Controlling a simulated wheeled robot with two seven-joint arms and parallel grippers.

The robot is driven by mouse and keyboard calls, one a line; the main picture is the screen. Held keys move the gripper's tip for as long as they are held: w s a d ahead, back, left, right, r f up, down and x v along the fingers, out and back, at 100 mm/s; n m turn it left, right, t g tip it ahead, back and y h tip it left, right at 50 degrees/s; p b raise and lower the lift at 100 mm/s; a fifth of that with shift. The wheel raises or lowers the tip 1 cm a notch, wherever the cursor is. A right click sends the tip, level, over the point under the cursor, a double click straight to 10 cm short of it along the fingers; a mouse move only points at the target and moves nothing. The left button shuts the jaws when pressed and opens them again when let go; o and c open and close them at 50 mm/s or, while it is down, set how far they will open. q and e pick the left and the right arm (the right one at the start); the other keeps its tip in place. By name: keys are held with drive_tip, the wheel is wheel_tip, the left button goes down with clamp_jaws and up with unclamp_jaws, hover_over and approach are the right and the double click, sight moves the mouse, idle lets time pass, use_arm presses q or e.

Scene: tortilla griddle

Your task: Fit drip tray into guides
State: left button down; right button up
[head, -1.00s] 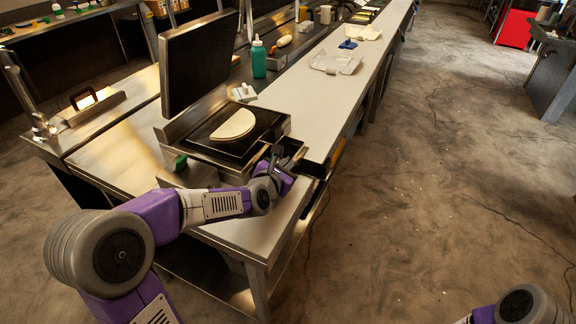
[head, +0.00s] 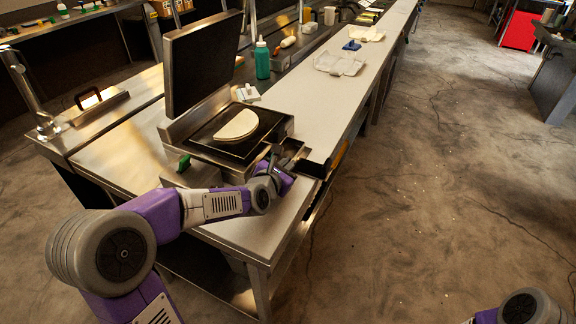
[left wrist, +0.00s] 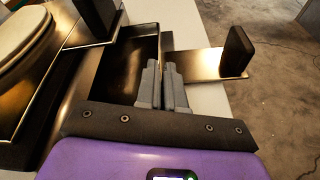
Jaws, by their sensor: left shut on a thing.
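The drip tray (left wrist: 136,65) is a dark, open, shallow metal tray in the left wrist view, beside the griddle. My left gripper (left wrist: 163,70) is shut on its near right edge; the fingers hide part of that edge. A steel piece with an upright black block stands on either side of the tray, left (left wrist: 94,38) and right (left wrist: 205,64); these look like the guides. Whether the tray is seated between them I cannot tell. In the head view my left gripper (head: 277,165) is at the griddle's front right corner, its tips hard to see. My right gripper is out of view.
The griddle (head: 208,148) holds a folded tortilla (head: 237,125), and its lid (head: 203,62) stands open. A green bottle (head: 262,58) stands behind. The counter (head: 330,90) has free room to the right of the griddle, and its edge is close to the tray.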

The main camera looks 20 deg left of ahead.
sight(325, 173)
use_arm(q)
drive_tip(key=shift+a, duration=1.2)
idle(1.7)
drive_tip(key=shift+w+d, duration=0.1)
drive_tip(key=shift+d, duration=0.15)
drive_tip(key=shift+d, duration=1.05)
drive_tip(key=shift+d+p, duration=0.6)
drive_tip(key=shift+d, duration=1.9)
drive_tip(key=shift+s+d, duration=0.15)
drive_tip(key=shift+d, duration=1.05)
drive_tip(key=shift+s+d, duration=0.1)
drive_tip(key=shift+d, duration=1.1)
drive_tip(key=shift+d, duration=0.2)
drive_tip(key=shift+b, duration=0.55)
